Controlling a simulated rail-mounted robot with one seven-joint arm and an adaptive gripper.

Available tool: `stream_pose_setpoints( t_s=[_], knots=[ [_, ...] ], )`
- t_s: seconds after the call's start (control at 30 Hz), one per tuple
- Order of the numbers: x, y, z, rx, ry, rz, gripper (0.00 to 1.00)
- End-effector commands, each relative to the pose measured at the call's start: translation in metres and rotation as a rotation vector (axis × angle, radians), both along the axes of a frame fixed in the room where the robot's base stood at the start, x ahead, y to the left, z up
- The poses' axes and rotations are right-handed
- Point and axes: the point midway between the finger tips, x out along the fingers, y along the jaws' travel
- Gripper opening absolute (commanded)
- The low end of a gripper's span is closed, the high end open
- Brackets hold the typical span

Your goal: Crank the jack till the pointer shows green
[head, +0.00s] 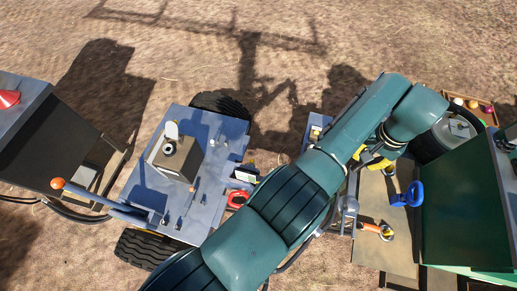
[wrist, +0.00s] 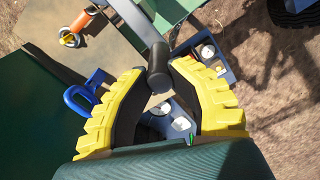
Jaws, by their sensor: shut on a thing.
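My gripper (wrist: 159,74) has yellow fingers with black pads. In the wrist view its tips are shut on a dark cylindrical handle (wrist: 157,55), with one pad on each side. A dark bar (wrist: 125,18) runs from near the handle to the top of the picture. In the head view my gripper (head: 374,160) is at the right, partly behind my arm, and the handle cannot be made out there. A small green patch (wrist: 191,138) shows below the fingertips in the wrist view. I cannot make out a pointer or what it shows.
A blue hook (head: 407,195) and an orange-handled piece (head: 377,231) are on the tan deck (head: 371,200). A large green panel (head: 465,200) stands to the right. A grey-blue cart (head: 150,190) with wheels is left of my arm. Bare soil lies behind.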

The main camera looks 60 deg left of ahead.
Motion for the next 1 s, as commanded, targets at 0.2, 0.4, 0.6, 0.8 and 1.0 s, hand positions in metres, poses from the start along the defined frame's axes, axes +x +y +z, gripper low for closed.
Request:
stream_pose_setpoints(
  t_s=[0.2,0.4,0.6,0.8,1.0],
  knots=[
    [0.0016,-0.0061,-0.0096,-0.003,0.005,-0.043,0.0],
    [0.004,-0.0089,-0.0095,-0.003,0.005,-0.074,0.0],
    [0.0053,-0.0111,-0.0087,-0.004,0.007,-0.1,0.0],
    [0.0052,-0.0114,-0.0077,-0.004,0.008,-0.102,0.0],
    [0.0057,-0.012,-0.0092,-0.004,0.008,-0.108,0.0]
  ],
)
